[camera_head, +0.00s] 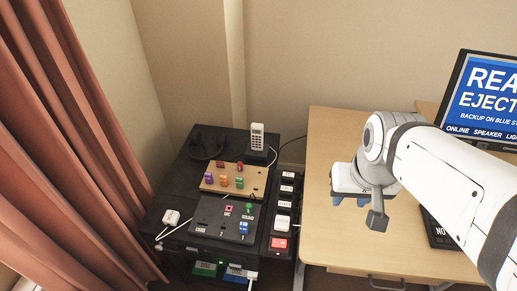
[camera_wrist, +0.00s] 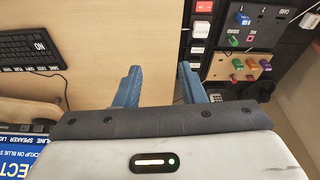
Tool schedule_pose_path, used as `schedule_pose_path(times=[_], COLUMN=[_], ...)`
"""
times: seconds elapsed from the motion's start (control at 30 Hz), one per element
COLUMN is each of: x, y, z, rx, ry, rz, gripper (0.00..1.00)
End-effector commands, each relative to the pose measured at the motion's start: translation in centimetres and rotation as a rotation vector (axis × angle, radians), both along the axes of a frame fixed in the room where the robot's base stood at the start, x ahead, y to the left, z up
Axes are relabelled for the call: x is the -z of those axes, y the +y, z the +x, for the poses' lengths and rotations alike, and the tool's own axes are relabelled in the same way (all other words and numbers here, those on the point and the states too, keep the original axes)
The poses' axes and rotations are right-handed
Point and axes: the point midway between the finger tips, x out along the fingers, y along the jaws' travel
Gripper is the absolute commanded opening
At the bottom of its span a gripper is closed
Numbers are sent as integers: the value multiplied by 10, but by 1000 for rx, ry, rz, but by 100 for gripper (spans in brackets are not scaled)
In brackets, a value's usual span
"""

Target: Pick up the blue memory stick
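A small blue piece (camera_head: 243,227), which looks like the blue memory stick, stands at the right of a dark labelled panel (camera_head: 208,214) on the black cabinet. In the wrist view, a blue piece (camera_wrist: 242,18) shows near the top right on that panel, beside a pink socket and a green plug. My gripper (camera_head: 362,203) hangs over the wooden desk, right of the cabinet and well apart from the blue piece. In the wrist view, my gripper (camera_wrist: 158,68) has its two blue fingers spread wide with nothing between them.
A tan board (camera_head: 234,181) with several coloured pieces lies behind the panel. A strip of labelled switches (camera_head: 283,205) stands between cabinet and wooden desk (camera_head: 330,140). A phone (camera_head: 257,137), white case (camera_head: 171,217), monitor (camera_head: 485,95) and keyboard (camera_wrist: 32,45) are around.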

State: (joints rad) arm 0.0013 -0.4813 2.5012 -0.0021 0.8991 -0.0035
Motion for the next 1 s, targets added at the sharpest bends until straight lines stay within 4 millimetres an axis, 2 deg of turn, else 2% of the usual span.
schedule_pose_path(times=[0.1, 0.23, 0.33, 0.47, 0.63, 0.8, 0.9, 1.0], x=[0, 4, 19, 55, 118, 175, 197, 210], y=[0, 3, 18, 59, 130, 196, 222, 237], z=[0, 3, 14, 40, 70, 79, 78, 77], rx=[0, -1, 2, 12, 34, 60, 74, 81], ry=[1, 6, 25, 70, 142, 194, 211, 220], rz=[0, 3, 12, 29, 37, 25, 18, 14], gripper=[36, 46, 49, 49, 49, 49, 49, 49])
